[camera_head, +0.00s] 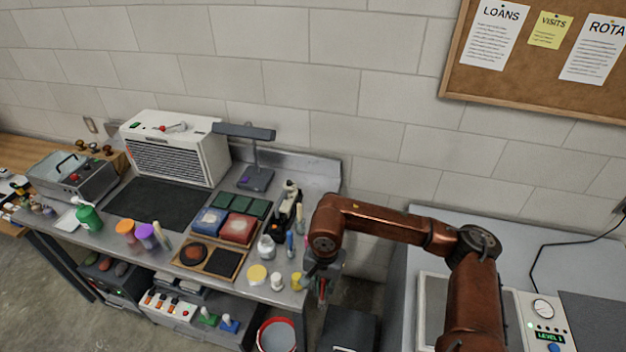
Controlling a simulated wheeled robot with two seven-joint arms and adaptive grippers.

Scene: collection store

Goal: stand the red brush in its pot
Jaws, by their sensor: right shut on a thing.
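My right gripper (322,288), at the end of the copper-coloured arm, points down at the front right corner of the grey bench (225,285). It is shut on a thin reddish thing, which looks like the red brush (322,291); the fingers hide most of it. Small pots stand on the bench left of the gripper: a yellow one (297,282), a white one (277,282) and a yellow-topped one (257,274). I cannot tell which pot is the brush's own. A blue upright tool (290,245) stands behind them. My left gripper is not in view.
A white jar (266,248) and a black device (287,207) stand close to the gripper. A red-rimmed bucket (262,328) is below. A grey table (400,300) lies right, across a gap.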

